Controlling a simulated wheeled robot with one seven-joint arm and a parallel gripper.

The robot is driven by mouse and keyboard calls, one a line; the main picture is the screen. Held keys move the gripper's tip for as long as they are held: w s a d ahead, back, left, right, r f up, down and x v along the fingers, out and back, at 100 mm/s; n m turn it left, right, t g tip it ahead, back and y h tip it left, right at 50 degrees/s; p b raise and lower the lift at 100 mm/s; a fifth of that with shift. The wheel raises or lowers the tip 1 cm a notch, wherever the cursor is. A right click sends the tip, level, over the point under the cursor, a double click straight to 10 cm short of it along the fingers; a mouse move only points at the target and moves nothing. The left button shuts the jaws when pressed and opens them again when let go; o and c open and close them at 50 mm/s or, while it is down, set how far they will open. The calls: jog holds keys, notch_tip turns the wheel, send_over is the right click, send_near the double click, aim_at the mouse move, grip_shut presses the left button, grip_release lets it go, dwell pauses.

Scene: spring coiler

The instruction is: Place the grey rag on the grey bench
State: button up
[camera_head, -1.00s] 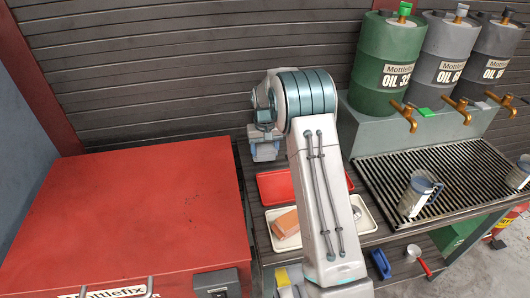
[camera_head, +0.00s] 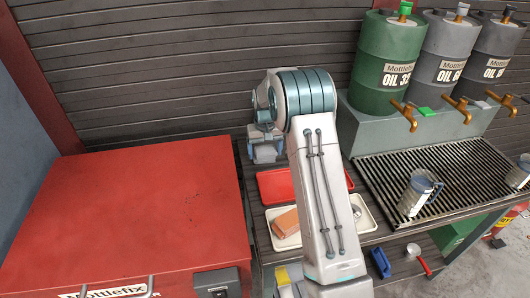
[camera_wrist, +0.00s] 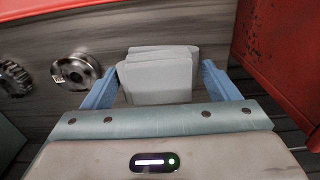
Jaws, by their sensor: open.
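The grey rag (camera_wrist: 158,78) looks like a folded, layered pale grey stack in the wrist view. It lies between the two blue fingers of my gripper (camera_wrist: 163,70). The fingers are open, with a gap showing on the right side; the left finger is very close to the rag's edge. Whether the rag rests on the surface below is unclear.
A red cabinet (camera_head: 140,215) stands left of the bench. A red tray (camera_head: 276,186) and a white tray (camera_head: 366,219) with an orange block (camera_head: 286,222) lie on the bench. Oil drums (camera_head: 383,55) and a grate (camera_head: 385,172) with jugs are at right. A metal spool (camera_wrist: 80,72) shows in the wrist view.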

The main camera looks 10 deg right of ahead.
aim_at(265, 150)
notch_tip(265, 150, up, 11)
jog(key=s+r, duration=0.6)
jog(key=s, duration=0.2)
jog(key=s+t, duration=0.2)
jog(key=s, duration=2.6)
jog(key=shift+s+a+t, duration=0.15)
jog(key=shift+s+t, duration=0.1)
jog(key=shift+t, duration=0.15)
jog(key=shift+r, duration=0.1)
jog(key=shift+c, duration=0.3)
